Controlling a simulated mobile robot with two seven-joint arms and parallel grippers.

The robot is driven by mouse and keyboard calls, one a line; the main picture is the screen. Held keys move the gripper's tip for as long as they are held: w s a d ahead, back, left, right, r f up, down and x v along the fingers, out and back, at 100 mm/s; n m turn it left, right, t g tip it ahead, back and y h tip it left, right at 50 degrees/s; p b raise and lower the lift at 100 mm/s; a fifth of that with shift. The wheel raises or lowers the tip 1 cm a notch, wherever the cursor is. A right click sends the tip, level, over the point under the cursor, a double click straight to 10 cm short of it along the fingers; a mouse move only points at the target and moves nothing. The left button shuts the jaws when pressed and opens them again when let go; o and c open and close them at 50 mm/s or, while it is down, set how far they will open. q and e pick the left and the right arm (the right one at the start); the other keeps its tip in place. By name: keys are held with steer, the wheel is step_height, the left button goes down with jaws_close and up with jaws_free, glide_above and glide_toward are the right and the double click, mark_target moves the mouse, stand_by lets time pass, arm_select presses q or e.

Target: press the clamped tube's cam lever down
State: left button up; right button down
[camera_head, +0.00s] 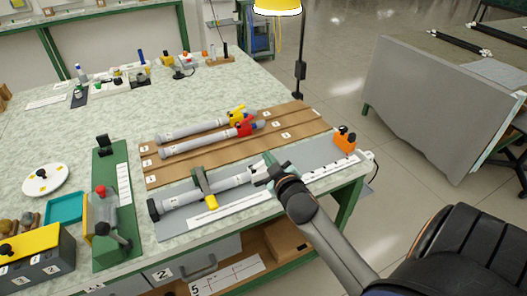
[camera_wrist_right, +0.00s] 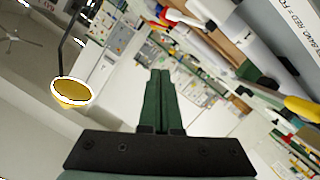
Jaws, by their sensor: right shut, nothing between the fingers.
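The clamped grey tube (camera_head: 225,183) lies along the front of the bench on a grey mat. A dark olive clamp (camera_head: 200,180) with a yellow handle (camera_head: 211,202) straddles it near the middle; a yellow handle also shows in the right wrist view (camera_wrist_right: 303,107). A pale fitting (camera_head: 257,171) is at the tube's right end; I cannot make out the cam lever's position there. My right gripper (camera_head: 269,163) is shut and empty, close to that end, partly covering it. Its dark green fingers lie together in the right wrist view (camera_wrist_right: 160,98). Contact cannot be told. My left gripper is not in view.
Two more grey tubes, with a yellow lever (camera_head: 237,114) and a red lever (camera_head: 244,127), lie behind on a brown board (camera_head: 165,176). An orange block (camera_head: 345,139) stands at the mat's right end. A green fixture (camera_head: 113,205) stands left. A yellow lamp (camera_head: 277,6) hangs behind.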

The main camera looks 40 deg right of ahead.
steer(key=v, duration=0.4)
steer(key=shift+s+a+r, duration=0.1)
steer(key=shift+s+r, duration=0.05)
steer(key=shift+s, duration=0.2)
